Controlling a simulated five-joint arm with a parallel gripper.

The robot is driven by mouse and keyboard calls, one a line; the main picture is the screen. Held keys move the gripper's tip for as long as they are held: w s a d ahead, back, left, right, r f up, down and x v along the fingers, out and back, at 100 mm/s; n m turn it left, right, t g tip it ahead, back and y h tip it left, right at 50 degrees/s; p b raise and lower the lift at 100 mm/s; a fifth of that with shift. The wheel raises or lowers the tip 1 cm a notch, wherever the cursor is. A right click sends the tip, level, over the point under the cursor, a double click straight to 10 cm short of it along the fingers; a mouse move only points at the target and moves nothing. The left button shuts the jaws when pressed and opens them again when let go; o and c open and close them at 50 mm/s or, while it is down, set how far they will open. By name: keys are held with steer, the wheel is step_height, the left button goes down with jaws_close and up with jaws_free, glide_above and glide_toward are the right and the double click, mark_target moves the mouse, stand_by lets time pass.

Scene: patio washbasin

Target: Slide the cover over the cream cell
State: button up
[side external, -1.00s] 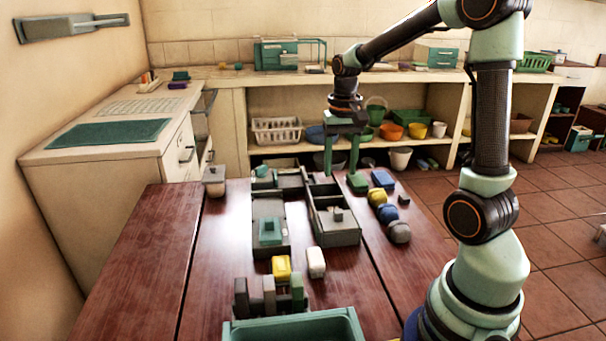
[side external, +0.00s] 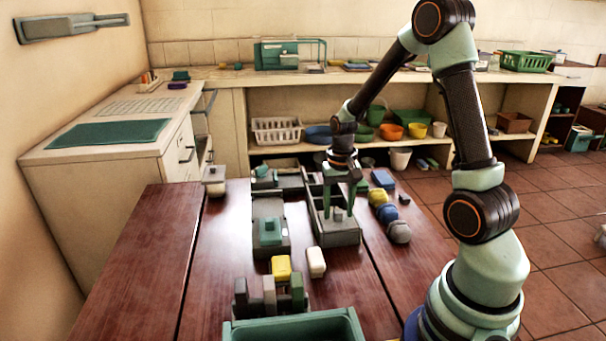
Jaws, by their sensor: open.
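A long grey tray (side external: 349,238) stands on the red-brown table right of centre. A grey cover with a small upright knob (side external: 338,215) lies in its near part. My gripper (side external: 339,208) points down over this tray, its two fingers apart, one on each side of the knob in the picture. I cannot tell whether they touch it. The tray's far part is partly hidden by my gripper. A second grey tray (side external: 271,251) beside it on the left has a teal block with a knob (side external: 270,232) on it. I cannot make out a cream cell clearly.
A yellow block (side external: 281,267) and a white block (side external: 316,262) lie in front of the trays. A teal bin (side external: 292,327) is at the near edge. The table's left part is clear.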

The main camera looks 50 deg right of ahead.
steer(key=shift+f, duration=0.1)
jaws_close()
stand_by(1.4)
